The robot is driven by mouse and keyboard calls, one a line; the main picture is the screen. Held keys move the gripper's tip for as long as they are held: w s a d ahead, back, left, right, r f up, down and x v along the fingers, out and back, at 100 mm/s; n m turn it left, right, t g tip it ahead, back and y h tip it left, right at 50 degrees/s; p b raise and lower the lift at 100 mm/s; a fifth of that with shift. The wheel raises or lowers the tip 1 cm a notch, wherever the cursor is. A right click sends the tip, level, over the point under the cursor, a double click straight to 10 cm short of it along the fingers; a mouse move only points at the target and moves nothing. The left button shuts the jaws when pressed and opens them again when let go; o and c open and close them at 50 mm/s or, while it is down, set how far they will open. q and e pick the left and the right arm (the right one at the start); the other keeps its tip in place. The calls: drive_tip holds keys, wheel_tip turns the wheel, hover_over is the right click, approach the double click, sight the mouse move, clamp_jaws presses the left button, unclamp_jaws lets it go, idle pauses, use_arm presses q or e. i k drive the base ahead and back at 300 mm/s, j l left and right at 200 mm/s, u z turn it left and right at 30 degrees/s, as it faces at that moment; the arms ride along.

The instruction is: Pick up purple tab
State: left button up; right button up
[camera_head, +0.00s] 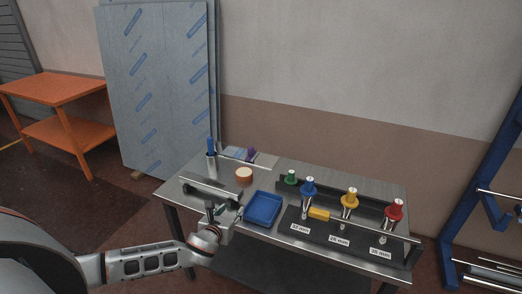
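The purple tab (252,154) is a small purple piece near the back left edge of the metal table (318,174), by a pale flat sheet (266,161). It is small in the picture, and its exact shape is hard to make out. My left gripper (210,189) is above the table's front left part, to the front left of the purple tab and apart from it. Its finger spacing is not clear at this size. My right gripper is not in view.
Red (394,208), yellow (350,197) and blue (308,186) topped tools stand in a labelled rack at right.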

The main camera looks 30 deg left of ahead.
sight(251, 152)
drive_tip(key=i+j+z, duration=0.3)
drive_tip(key=j, duration=0.2)
drive_tip(key=i+j, duration=0.15)
drive_tip(key=j, duration=0.2)
drive_tip(key=i+j, duration=0.2)
drive_tip(key=j, duration=0.15)
drive_tip(key=i+j, duration=0.15)
drive_tip(key=j, duration=0.15)
drive_tip(key=z, duration=0.05)
